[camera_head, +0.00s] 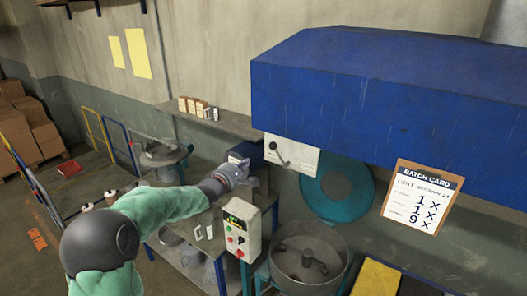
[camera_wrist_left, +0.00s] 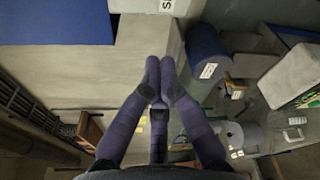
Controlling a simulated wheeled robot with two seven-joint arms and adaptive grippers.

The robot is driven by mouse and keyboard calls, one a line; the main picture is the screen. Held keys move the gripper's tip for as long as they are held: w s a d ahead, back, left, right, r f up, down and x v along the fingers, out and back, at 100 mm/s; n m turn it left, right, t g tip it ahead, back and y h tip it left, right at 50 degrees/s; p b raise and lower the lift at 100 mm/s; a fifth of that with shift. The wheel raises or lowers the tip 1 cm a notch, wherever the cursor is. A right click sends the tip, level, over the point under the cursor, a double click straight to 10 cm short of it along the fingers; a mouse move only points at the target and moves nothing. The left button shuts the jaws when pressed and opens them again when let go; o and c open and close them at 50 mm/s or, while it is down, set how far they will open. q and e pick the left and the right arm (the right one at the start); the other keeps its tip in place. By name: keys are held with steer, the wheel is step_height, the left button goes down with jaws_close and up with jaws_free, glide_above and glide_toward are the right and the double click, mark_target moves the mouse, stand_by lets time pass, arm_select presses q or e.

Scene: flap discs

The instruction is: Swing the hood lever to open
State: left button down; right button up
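The hood lever (camera_head: 279,155) is a small dark handle on a white plate (camera_head: 298,160) under the left end of the big blue hood (camera_head: 370,95). My left gripper (camera_head: 243,168) is to the left of the lever and a little lower in the head view, apart from it in the picture. In the left wrist view its purple fingers (camera_wrist_left: 160,68) come together at the tips with nothing seen between them. The lever cannot be made out in the left wrist view. My right gripper is in neither view.
A control box (camera_head: 242,229) with buttons stands below my left gripper. A round metal pan (camera_head: 308,265) and a teal disc (camera_head: 337,188) are under the hood. A shelf (camera_head: 225,122) with small boxes is behind.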

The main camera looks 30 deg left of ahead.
arm_select(q)
steer(key=shift+w, duration=0.1)
steer(key=w+d+r+p, duration=0.1)
steer(key=w+d+p, duration=0.1)
steer(key=w, duration=0.7)
steer(key=shift+d+p, duration=0.3)
steer(key=shift+p, duration=0.25)
steer(key=shift+r, duration=0.1)
steer(key=shift+s+r, duration=0.1)
steer(key=shift+d+r+m+b, duration=0.2)
steer(key=shift+m+b, duration=0.1)
steer(key=shift+b, duration=0.25)
